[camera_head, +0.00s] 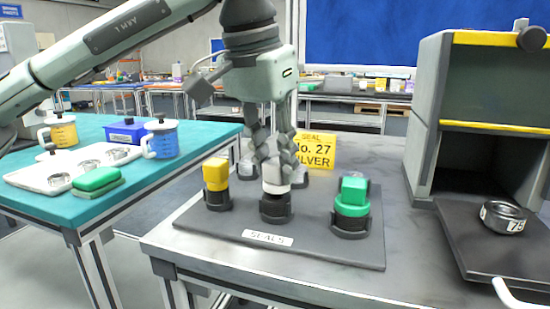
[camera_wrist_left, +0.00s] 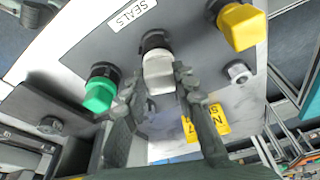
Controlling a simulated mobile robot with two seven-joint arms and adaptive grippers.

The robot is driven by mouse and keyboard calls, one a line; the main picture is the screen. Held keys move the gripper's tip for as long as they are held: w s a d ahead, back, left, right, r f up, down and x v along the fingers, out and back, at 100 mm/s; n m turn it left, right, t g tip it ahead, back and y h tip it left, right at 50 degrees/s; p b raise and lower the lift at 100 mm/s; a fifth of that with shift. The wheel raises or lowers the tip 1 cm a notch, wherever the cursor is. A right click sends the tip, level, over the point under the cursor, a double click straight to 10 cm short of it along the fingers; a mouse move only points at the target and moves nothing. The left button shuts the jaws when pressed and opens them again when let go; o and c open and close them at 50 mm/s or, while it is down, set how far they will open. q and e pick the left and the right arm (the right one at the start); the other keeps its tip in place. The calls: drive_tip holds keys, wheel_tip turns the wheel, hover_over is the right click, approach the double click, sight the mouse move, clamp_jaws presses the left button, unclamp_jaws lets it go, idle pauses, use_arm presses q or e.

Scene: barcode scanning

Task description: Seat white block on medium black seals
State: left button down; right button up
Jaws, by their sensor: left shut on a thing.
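My left gripper (camera_head: 274,170) points down over the seals board (camera_head: 330,255), shut on the white block (camera_head: 273,186). The block is upright, directly over the middle black seals (camera_head: 275,208); I see no clear gap, but cannot tell whether it is fully seated. In the left wrist view, the fingers (camera_wrist_left: 158,90) flank the white block (camera_wrist_left: 158,72), with the black seals (camera_wrist_left: 155,42) at its far end. My right gripper is not in view.
A yellow block (camera_head: 215,175) stands on black seals to the left, a green block (camera_head: 353,188) to the right. A yellow sign (camera_head: 314,151) stands behind. A grey cabinet (camera_head: 430,120) and a dark tray (camera_head: 480,245) with a round part (camera_head: 503,217) are right.

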use_arm(q)
drive_tip(key=shift+f, duration=0.65)
drive_tip(key=c, duration=1.1)
unclamp_jaws()
drive_tip(key=shift+c, duration=0.2)
drive_tip(key=o, duration=0.3)
